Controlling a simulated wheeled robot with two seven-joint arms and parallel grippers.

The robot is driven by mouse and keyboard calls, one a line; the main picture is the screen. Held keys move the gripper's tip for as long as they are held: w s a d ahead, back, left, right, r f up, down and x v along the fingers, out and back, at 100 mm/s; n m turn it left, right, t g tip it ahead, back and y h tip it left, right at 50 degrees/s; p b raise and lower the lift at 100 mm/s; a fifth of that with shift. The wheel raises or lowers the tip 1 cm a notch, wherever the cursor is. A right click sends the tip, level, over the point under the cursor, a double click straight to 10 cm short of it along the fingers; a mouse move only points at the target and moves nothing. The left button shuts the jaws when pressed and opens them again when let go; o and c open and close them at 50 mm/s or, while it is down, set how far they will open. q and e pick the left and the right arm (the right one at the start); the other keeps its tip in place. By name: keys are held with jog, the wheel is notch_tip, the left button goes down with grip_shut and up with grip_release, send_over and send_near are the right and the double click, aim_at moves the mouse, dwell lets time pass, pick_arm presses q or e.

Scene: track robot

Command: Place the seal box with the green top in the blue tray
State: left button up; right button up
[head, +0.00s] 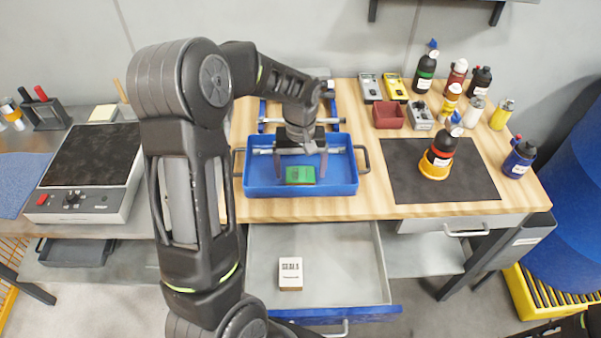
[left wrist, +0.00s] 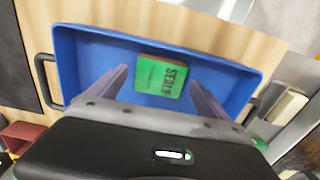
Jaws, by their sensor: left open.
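The seal box with the green top (head: 300,175) lies inside the blue tray (head: 258,186), on its floor near the front wall. The left wrist view also shows the green box (left wrist: 162,76) in the blue tray (left wrist: 85,50), its lettered top facing up. My left gripper (head: 301,170) is above the tray with its fingers apart. In the left wrist view its open fingertips (left wrist: 157,75) point toward the box, with a finger on either side, and the box appears free of them. My right gripper is not in view.
An open drawer (head: 345,265) below the tray holds a white-topped box (head: 290,273). A dark mat (head: 400,170) with a bottle (head: 440,152) lies right of the tray. Several bottles, meters and a red bin (head: 388,115) stand behind. A hot plate (head: 92,170) is at left.

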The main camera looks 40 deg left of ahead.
aim_at(301, 174)
pick_arm(q)
notch_tip(301, 174, up, 10)
jog(key=b, duration=0.1)
jog(key=shift+d, duration=0.1)
dwell(0.8)
